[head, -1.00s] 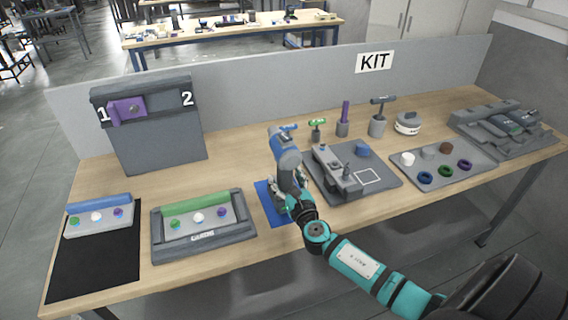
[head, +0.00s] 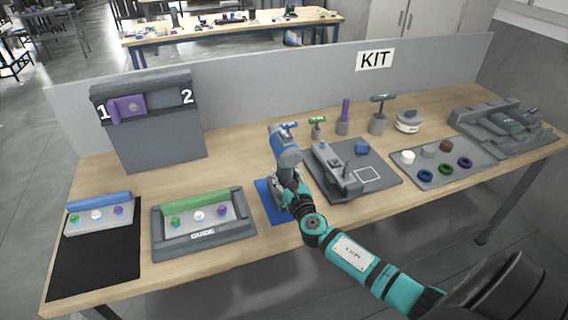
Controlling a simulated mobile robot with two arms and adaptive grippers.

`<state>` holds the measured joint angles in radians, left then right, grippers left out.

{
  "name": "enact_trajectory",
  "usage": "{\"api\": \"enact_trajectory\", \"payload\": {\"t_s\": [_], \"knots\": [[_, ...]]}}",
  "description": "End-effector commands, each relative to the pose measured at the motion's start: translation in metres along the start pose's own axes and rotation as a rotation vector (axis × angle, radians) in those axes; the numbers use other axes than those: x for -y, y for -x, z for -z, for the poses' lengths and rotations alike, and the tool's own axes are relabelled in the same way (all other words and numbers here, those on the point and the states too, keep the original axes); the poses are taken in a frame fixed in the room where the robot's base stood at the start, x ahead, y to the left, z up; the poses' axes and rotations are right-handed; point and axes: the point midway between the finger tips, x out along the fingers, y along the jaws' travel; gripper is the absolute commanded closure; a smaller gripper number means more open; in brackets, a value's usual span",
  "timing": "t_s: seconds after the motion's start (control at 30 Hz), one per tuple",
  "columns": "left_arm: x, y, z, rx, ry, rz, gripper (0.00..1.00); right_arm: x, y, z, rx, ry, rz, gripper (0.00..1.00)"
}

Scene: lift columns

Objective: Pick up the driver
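The driver (head: 286,148) looks like the blue-and-grey upright tool at the blue mat (head: 264,190), left of the table's middle. Its upper body shows clearly. Its lower part is hidden by my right gripper (head: 281,191) and wrist. My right arm comes in from the bottom right and its gripper is at the lower part of the tool. The fingers are small and dark, and I cannot tell whether they are open or shut on it. My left gripper is not in view.
Close to the right is a grey fixture plate (head: 388,187). Behind stand a green T-handle tool (head: 317,121), a purple-handled tool (head: 344,112) and a grey T-handle tool (head: 380,99). To the left are the guide tray (head: 205,239) and a cabinet (head: 160,145).

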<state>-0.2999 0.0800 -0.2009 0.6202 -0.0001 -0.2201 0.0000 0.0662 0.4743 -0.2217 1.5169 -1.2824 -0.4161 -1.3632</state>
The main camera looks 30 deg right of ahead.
Motion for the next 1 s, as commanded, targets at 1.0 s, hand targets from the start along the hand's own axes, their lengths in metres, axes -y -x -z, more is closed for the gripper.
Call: {"api": "enact_trajectory", "payload": {"t_s": [1.0], "knots": [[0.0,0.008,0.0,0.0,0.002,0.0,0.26,0.003,0.051,-0.041,0.004,0.002,-0.003,1.0]]}}
